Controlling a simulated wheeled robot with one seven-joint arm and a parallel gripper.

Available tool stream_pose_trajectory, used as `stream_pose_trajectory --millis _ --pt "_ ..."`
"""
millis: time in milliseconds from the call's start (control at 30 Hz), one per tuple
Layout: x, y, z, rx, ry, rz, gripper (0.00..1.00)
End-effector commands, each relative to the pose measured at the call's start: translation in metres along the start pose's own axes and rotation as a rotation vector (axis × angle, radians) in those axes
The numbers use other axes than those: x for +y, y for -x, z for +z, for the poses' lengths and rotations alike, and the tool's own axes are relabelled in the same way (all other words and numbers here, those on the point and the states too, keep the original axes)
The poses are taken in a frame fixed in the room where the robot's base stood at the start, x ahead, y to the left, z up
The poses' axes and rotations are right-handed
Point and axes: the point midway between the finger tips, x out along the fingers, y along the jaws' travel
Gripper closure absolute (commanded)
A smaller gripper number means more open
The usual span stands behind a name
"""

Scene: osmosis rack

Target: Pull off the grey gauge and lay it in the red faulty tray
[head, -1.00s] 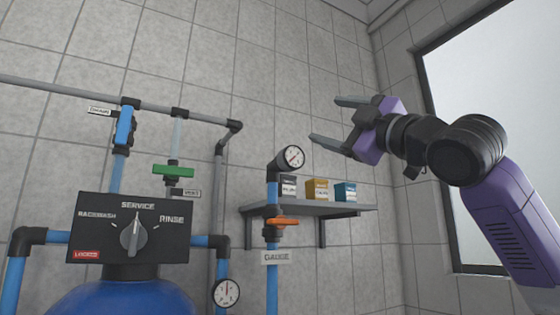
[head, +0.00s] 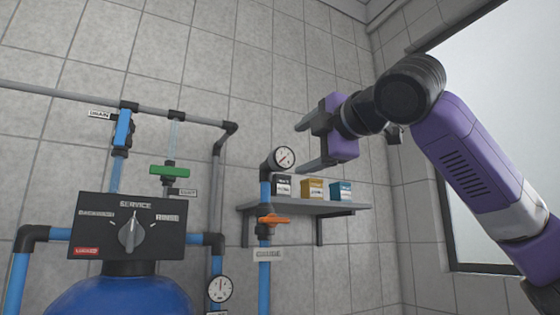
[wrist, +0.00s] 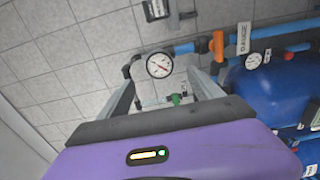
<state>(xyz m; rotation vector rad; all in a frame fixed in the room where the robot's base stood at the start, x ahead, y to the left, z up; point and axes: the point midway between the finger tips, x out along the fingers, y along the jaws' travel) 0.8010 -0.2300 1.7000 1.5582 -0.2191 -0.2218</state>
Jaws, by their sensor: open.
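A round gauge (head: 285,157) with a white face and dark grey rim sits on a black elbow atop the blue pipe labelled GAUGE. An orange valve handle (head: 273,219) lies crosswise on that pipe. My gripper (head: 304,146) is open and empty, its fingers pointing left, close to the gauge in the head view; the depth gap is unclear. In the wrist view, the gauge (wrist: 160,65) shows just beyond and between the two open fingertips (wrist: 162,84). No finger visibly touches it. The red faulty tray is in neither view.
A wall shelf (head: 335,207) with three small boxes (head: 312,188) stands right of the gauge pipe. A second gauge (head: 219,288) sits lower left. A control panel (head: 128,226) tops a blue tank (head: 120,297). Green (head: 169,170) and blue (head: 122,128) valve handles are further left.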

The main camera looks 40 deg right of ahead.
Motion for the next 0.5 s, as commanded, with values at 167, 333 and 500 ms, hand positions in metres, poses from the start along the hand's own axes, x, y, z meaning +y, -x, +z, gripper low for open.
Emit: stream_pose_trajectory --millis 167,333,500 --pt "0.000 -0.001 0.000 0.000 -0.001 0.000 0.25" --pt "0.001 -0.013 0.000 0.001 -0.001 -0.001 0.25" --pt "0.002 -0.034 0.000 0.000 -0.002 -0.001 0.25"
